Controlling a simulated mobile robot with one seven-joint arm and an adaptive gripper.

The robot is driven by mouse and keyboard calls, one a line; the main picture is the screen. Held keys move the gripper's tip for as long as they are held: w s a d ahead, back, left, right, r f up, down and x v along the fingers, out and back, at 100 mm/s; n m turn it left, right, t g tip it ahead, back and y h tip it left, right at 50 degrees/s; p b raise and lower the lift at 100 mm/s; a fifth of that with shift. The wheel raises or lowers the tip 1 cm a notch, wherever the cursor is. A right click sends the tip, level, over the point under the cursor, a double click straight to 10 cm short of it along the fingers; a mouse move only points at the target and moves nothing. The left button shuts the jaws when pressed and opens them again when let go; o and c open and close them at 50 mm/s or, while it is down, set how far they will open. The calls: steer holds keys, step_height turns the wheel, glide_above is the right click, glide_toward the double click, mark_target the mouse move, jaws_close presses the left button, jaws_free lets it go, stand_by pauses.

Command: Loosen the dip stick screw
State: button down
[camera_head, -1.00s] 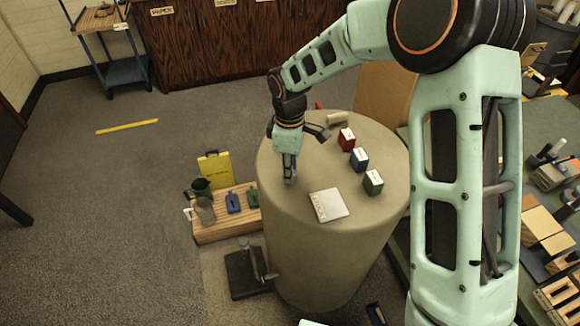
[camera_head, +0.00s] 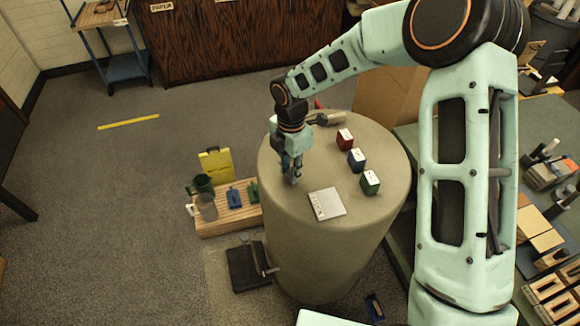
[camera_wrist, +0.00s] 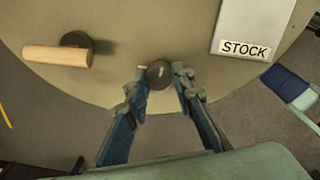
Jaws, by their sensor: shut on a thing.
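A dark round knob (camera_wrist: 160,73), which I take to be the dip stick screw, sits on the round beige table top (camera_wrist: 130,15). In the wrist view my gripper (camera_wrist: 162,82) has one finger on each side of the knob and is shut on it. In the head view my gripper (camera_head: 293,178) points down at the table's left part, and its fingers hide the knob. No dip stick can be made out.
A pale plate marked STOCK (camera_wrist: 240,25) lies beside the gripper. A wooden-handled tool (camera_wrist: 55,56) lies on the other side. Red (camera_head: 345,139), blue (camera_head: 357,161) and green (camera_head: 370,183) boxes stand on the table's right. A wooden stand (camera_head: 232,222) is on the floor at left.

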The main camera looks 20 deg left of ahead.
steer(key=shift+n, duration=0.6)
steer(key=c, duration=1.7)
jaws_free()
steer(key=shift+o, duration=0.2)
steer(key=shift+r, duration=0.1)
step_height(320, 180, up, 12)
steer(key=shift+d, duration=0.1)
